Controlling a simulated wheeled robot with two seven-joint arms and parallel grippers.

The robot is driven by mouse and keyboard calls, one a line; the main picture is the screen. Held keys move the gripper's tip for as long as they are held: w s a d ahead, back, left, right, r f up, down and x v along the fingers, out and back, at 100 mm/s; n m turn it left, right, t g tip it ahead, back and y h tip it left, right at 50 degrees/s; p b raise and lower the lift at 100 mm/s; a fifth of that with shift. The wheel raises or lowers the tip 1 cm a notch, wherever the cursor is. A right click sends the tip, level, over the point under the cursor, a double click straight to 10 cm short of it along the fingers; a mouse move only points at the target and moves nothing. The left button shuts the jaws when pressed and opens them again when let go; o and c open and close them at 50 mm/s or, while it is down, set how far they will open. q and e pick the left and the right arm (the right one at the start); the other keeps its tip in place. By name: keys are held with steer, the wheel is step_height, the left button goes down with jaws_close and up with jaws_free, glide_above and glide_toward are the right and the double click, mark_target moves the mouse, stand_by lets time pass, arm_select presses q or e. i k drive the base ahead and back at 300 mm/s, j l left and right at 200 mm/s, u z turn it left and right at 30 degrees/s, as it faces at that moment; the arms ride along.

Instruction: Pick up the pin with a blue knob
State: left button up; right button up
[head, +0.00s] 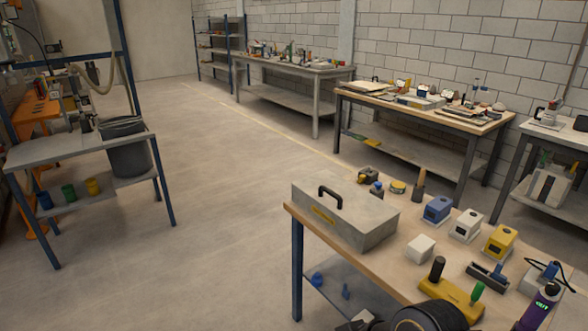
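I cannot make out for certain a pin with a blue knob. A small dark piece with a blue top (377,188) stands at the far edge of the near wooden table (408,268), just right of the grey case, but it is too small to tell its shape. Two small blue things, a rounder one (317,279) and a narrower one (345,291), lie on that table's lower shelf. Neither of my grippers shows in the head view.
The near table carries a grey case with a black handle (370,220), blue (437,209), white (466,225) and yellow (499,241) boxes, and a yellow block with black and green knobs (450,295). Open floor (200,200) lies left of it, up to a grey bench (70,148).

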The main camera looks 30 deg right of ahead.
mark_target(377, 185)
steer(key=i+u, duration=0.2)
steer(key=i, duration=2.15)
steer(key=i+l+z, duration=0.2)
steer(key=i+z, duration=0.7)
steer(key=i, duration=0.15)
steer(key=i+j+z, duration=0.15)
steer(key=i+z, duration=0.35)
steer(key=i+j+z, duration=0.45)
steer(key=i+l+z, duration=0.3)
steer(key=z, duration=0.2)
steer(key=i+l+z, duration=0.1)
steer(key=i+z, duration=0.85)
steer(key=i+j+z, duration=0.2)
steer(key=z, duration=0.25)
steer(key=i+j+z, duration=0.5)
steer(key=i+z, duration=0.7)
steer(key=k, duration=0.05)
